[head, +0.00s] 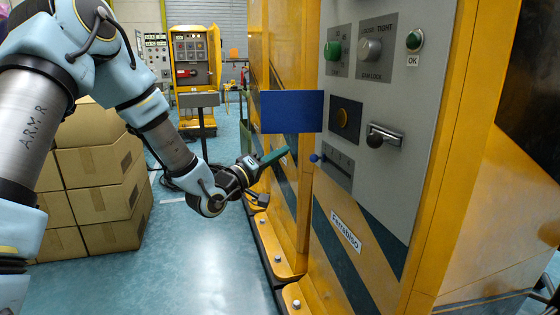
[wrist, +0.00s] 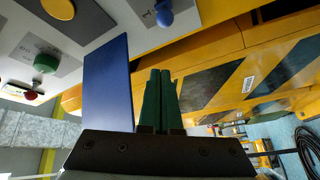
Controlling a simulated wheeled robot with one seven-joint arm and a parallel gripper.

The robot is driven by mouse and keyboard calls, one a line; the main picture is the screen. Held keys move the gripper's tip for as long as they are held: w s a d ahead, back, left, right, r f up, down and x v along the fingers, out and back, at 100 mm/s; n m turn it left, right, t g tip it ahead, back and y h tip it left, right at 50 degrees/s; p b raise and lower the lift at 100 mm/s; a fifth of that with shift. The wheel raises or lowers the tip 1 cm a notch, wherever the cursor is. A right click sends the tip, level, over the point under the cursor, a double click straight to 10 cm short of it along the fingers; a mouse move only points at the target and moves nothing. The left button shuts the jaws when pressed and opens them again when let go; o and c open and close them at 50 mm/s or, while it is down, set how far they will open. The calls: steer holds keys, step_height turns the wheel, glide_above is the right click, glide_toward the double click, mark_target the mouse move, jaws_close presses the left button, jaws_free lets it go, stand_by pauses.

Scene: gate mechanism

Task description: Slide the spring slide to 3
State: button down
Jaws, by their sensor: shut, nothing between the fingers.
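The spring slide is a grey plate (head: 338,167) with a slot and scale marks, low on the grey control panel. Its blue ball knob (head: 314,158) stands at the plate's left end.
A blue rectangular plate (head: 292,111) stands just above my fingers; in the wrist view it is close on their left (wrist: 108,85). A yellow round button (head: 346,119) and a black handle (head: 384,136) sit above the slide. Cardboard boxes (head: 95,170) stand at left. Floor between is clear.

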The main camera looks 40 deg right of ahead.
mark_target(317, 158)
steer(key=x, duration=0.7)
steer(key=shift+s+a+f+b, duration=0.25)
steer(key=shift+s+f, duration=0.35)
steer(key=shift+s, duration=0.2)
steer(key=shift+s+a+f+b, duration=0.1)
steer(key=shift+s+f+b, duration=0.1)
steer(key=shift+s+f, duration=0.5)
steer(key=shift+s+r, duration=0.15)
steer(key=s+a, duration=0.3)
steer(key=s, duration=0.4)
steer(key=shift+s, duration=0.25)
